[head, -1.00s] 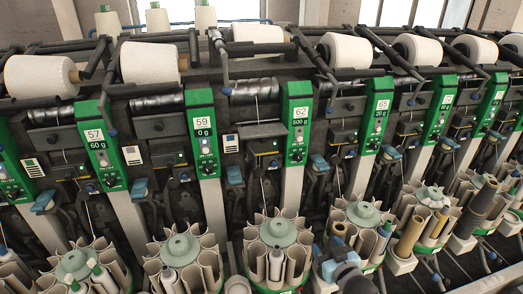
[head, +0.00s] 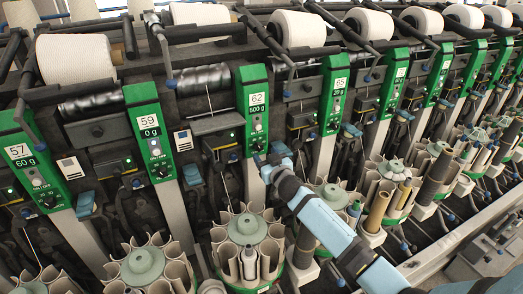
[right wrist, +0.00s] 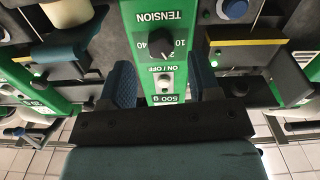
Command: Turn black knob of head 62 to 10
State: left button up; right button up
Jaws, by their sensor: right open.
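The green panel of head 62 (head: 254,96), marked 62 and 500 g, stands near the middle of the head view. Its black knob (head: 258,146) is low on the panel. In the right wrist view the panel is upside down, with the black knob (right wrist: 167,44) under the word TENSION and a pale ON/OFF knob (right wrist: 165,82) nearer to me. Scale numbers 10 and 40 show beside the black knob; its exact setting is unclear. My right gripper (head: 269,160) is open and empty just in front of the panel's lower end. Its blue fingers (right wrist: 164,78) are apart, either side of the panel. My left gripper is out of view.
Neighbouring panels 59 (head: 150,130) and 65 (head: 336,95) stand on either side. White yarn cones (head: 80,60) and black bars run along the top. Round bobbin magazines (head: 247,229) stand below, close to my right arm.

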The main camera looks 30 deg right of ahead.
aim_at(261, 149)
jog(key=shift+w, duration=1.75)
jog(key=c, duration=0.9)
jog(key=n, duration=0.4)
jog(key=shift+d+n, duration=0.1)
jog(key=shift+n, duration=0.3)
jog(key=n, duration=0.5)
